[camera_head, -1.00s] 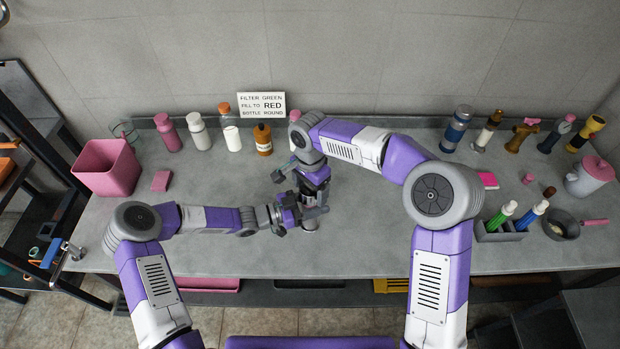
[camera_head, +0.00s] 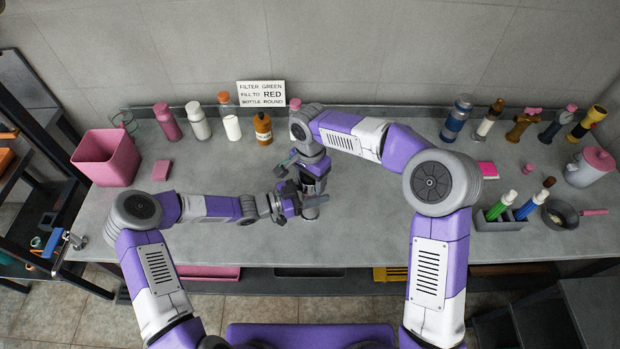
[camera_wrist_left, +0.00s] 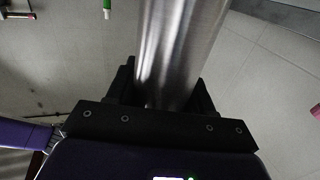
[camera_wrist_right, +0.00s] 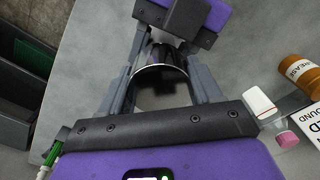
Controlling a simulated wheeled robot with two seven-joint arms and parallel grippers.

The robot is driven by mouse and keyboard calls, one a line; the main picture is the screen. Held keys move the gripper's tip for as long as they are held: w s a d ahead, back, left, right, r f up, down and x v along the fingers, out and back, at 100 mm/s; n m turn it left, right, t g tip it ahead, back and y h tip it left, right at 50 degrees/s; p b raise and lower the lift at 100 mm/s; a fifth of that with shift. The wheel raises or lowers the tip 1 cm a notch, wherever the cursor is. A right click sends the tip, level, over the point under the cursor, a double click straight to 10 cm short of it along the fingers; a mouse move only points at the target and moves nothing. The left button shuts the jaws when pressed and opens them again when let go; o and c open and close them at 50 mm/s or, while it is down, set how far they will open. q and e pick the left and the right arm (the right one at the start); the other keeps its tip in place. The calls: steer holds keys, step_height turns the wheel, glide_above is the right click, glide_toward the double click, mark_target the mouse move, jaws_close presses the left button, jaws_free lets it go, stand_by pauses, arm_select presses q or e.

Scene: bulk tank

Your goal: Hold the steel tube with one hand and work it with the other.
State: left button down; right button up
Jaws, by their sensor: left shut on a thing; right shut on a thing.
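The steel tube (camera_wrist_left: 178,45) is bright and shiny in the left wrist view, between the jaws of my left gripper (camera_wrist_left: 163,98). In the head view the left gripper (camera_head: 308,203) is low on the tube, and only a short piece of the tube (camera_head: 310,212) shows below it. My right gripper (camera_head: 312,178) reaches down from above, over the left one. In the right wrist view the fingers of the right gripper (camera_wrist_right: 162,92) are shut around the tube's upper end (camera_wrist_right: 160,73). That end is dark, so its detail is hard to tell.
Bottles stand along the back wall, including an amber one (camera_head: 263,128), near a sign (camera_head: 262,94). A pink bin (camera_head: 106,158) is at left. A marker holder (camera_head: 500,224), a small pan (camera_head: 560,213) and a pink-lidded jug (camera_head: 590,167) are at right. The counter around the grippers is mostly clear.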

steer(key=shift+n, duration=1.1)
steer(key=o, duration=1.2)
step_height(320, 180, up, 4)
steer(key=shift+r, duration=0.35)
steer(key=shift+c, duration=0.7)
steer(key=shift+r+m, duration=1.55)
steer(key=shift+m, duration=0.05)
steer(key=shift+f, duration=3.9)
